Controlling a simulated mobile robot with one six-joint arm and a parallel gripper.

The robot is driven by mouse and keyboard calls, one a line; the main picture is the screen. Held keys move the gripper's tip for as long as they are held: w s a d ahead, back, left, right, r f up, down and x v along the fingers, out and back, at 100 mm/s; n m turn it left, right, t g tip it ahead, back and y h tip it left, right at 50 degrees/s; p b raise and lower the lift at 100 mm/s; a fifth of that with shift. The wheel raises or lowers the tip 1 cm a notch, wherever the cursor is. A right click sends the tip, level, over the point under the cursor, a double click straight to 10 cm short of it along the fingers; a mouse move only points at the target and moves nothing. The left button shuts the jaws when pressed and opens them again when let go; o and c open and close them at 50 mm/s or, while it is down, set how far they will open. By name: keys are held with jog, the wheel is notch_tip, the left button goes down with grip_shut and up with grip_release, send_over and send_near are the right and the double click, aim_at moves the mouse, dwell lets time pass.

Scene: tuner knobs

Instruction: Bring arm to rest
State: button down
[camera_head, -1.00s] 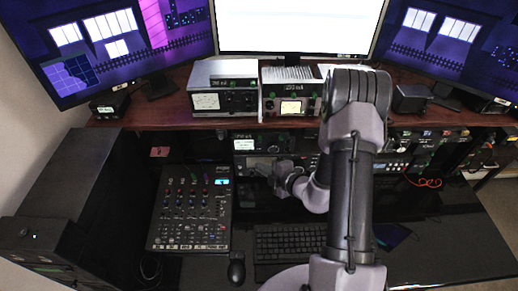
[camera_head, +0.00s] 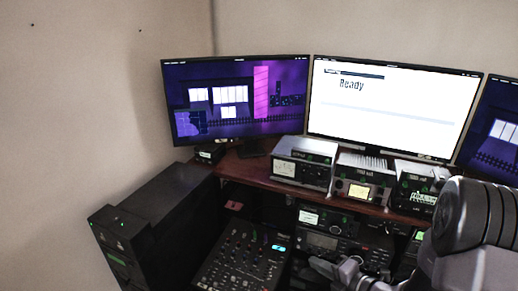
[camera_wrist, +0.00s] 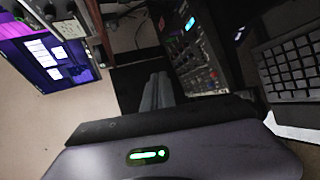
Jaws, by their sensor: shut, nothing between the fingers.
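My arm shows at the lower right of the head view, with thick dark and mauve links. My gripper (camera_head: 322,266) is small and partly cut off there, in front of the radio rack and right of the mixer. In the wrist view my gripper (camera_wrist: 157,90) has its two dark fingers together with nothing between them. The fingers point past the mixer and a dark area. I cannot tell how far they are from the desk gear.
The mixer (camera_head: 243,258) lies left of my gripper; it also shows in the wrist view (camera_wrist: 192,45). A keyboard (camera_wrist: 288,65) is at the right there. Radio units (camera_head: 302,170) stand on the wooden shelf below the monitors (camera_head: 390,110). A black cabinet (camera_head: 160,225) stands at the left.

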jog(key=s+a+r+n+g+y+b, duration=0.1)
jog(key=s+a+r+n+g+b, duration=0.15)
jog(key=s+a+r+n, duration=0.5)
jog(key=s+a+r+n+g+y+b, duration=0.1)
jog(key=s+a+r+n+g, duration=0.2)
jog(key=n, duration=0.8)
jog(key=s+d+r+n+h+b, duration=0.1)
jog(key=s+d+n+h, duration=0.1)
jog(key=s+n+h, duration=0.2)
jog(key=s+d+n+h+b, duration=0.2)
jog(key=s+n, duration=0.9)
jog(key=n, duration=0.8)
jog(key=shift+s+d+r+h+b, duration=0.15)
jog(key=shift+r+h+b, duration=0.2)
jog(key=shift+h, duration=0.55)
